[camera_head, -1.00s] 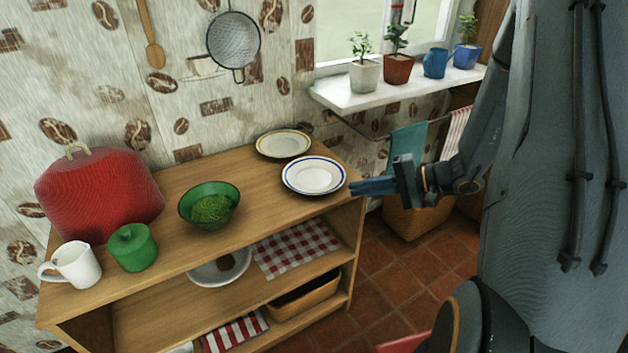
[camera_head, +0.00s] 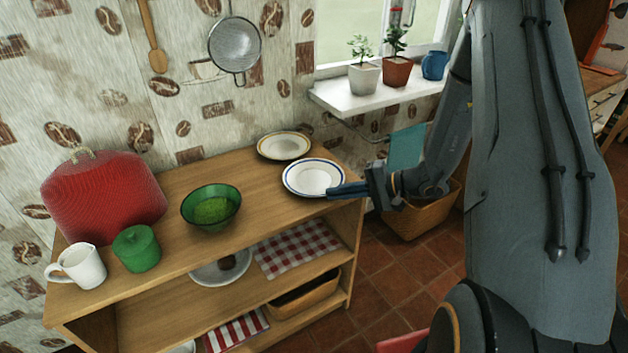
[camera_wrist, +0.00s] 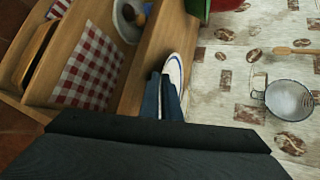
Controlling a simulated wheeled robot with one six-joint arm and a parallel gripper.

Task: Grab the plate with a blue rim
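The white plate with a blue rim (camera_head: 312,176) lies flat at the right end of the shelf's top board. It also shows in the wrist view (camera_wrist: 175,66), partly hidden behind one finger. My gripper (camera_head: 334,191) is at the plate's front right edge in the head view, with its blue fingertips overlapping the rim. In the wrist view the fingers (camera_wrist: 160,80) are a small gap apart, so it looks open. I cannot tell whether a finger touches the plate. A second plate with a yellowish rim (camera_head: 284,145) lies just behind, towards the wall.
The wooden shelf (camera_head: 270,211) also carries a green bowl (camera_head: 228,220), a green lidded pot (camera_head: 137,249), a white mug (camera_head: 79,268) and a red cover (camera_head: 108,195) to the left. A windowsill (camera_head: 350,101) with potted plants is behind. Bare board lies between bowl and plate.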

